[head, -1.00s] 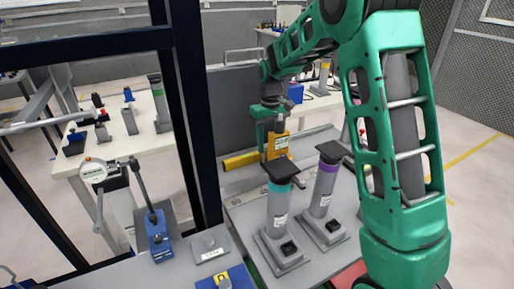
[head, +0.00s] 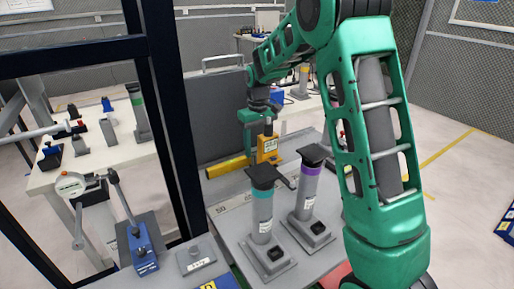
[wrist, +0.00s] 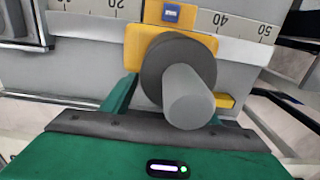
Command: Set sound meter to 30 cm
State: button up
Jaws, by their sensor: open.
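The sound meter is a yellow block (head: 267,149) with a small display, on the bench behind two tubes. In the wrist view its yellow body (wrist: 140,45) sits against a numbered scale (wrist: 240,27), with a thick grey cylinder pointing at the camera. The marks 40 and 50 show to its right; the scale just behind the meter is hidden. My green gripper (head: 262,124) is open at the top of the meter. In the wrist view a green finger shows left of the cylinder; the other is mostly hidden. I cannot tell whether they touch the meter.
A teal-banded tube (head: 262,212) and a purple-banded tube (head: 307,188) with dark caps stand in front of the meter. A yellow bar (head: 228,168) lies left of it. A dark frame post (head: 184,130) and a blue-based stand (head: 142,247) are at left.

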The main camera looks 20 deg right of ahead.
notch_tip(320, 180, up, 11)
jog(key=shift+f, duration=0.15)
jog(key=shift+d, duration=0.1)
dwell(0.6)
jog(key=s+d+r+t, duration=0.2)
jog(key=d+r, duration=0.1)
jog(key=d, duration=0.4)
jog(key=s+d+m, duration=0.1)
jog(key=s+d, duration=0.1)
jog(key=s, duration=0.4)
jog(key=s+d+m, duration=0.2)
jog(key=s+d, duration=0.1)
jog(key=s, duration=0.4)
jog(key=s+a+f+m+g, duration=0.1)
jog(key=s+f+m, duration=0.1)
jog(key=s, duration=1.1)
jog(key=s+a+f+m+g, duration=0.1)
jog(key=s+f+m, duration=0.2)
jog(key=s, duration=1)
notch_tip(320, 180, down, 3)
jog(key=shift+s+r, duration=0.2)
jog(key=shift+s, duration=0.2)
jog(key=shift+w, duration=0.15)
